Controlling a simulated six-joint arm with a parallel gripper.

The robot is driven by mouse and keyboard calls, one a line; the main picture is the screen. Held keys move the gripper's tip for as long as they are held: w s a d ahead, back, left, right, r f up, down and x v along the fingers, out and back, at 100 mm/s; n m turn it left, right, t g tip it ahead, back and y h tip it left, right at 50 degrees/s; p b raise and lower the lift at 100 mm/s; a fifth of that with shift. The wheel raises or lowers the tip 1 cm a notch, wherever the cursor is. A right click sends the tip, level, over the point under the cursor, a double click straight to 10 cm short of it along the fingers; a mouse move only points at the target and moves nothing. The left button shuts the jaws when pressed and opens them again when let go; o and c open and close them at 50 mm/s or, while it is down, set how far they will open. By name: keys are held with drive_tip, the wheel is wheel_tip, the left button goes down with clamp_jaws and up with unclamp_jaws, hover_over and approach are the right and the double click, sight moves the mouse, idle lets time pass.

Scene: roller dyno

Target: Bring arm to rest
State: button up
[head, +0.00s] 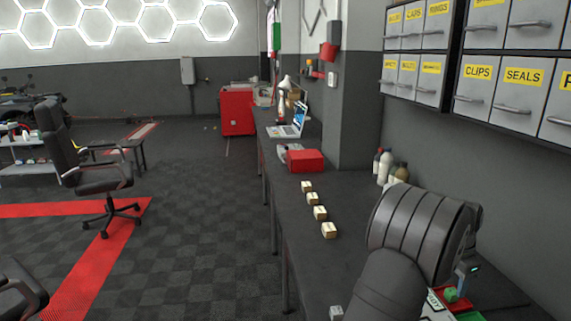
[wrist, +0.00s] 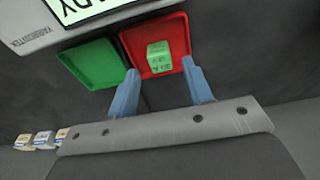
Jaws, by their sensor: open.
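My arm reaches over the dark bench at the lower right in the head view, its bulky joint hiding much of the bench there. My gripper (wrist: 160,67) is open, its two blue fingers apart with nothing held between them. A green cube (wrist: 159,56) with lettering lies in a red tray (wrist: 177,28), just beyond the fingertips in the wrist view. The cube also shows in the head view (head: 451,295). An empty green tray (wrist: 88,62) is beside the red one. A grey device (wrist: 40,33) with a lit display stands beyond the trays.
Several small cream boxes (head: 320,213) stand in a row along the bench (head: 285,222). Beyond them are a red box (head: 305,160) and a laptop (head: 290,125). Bottles (head: 384,166) stand by the wall. Labelled drawers (head: 505,85) hang at the upper right.

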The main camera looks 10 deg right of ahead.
sight(453, 291)
drive_tip(key=f, duration=0.3)
drive_tip(key=shift+d+f, duration=0.25)
drive_tip(key=shift+f, duration=0.05)
drive_tip(key=shift+r, duration=2.1)
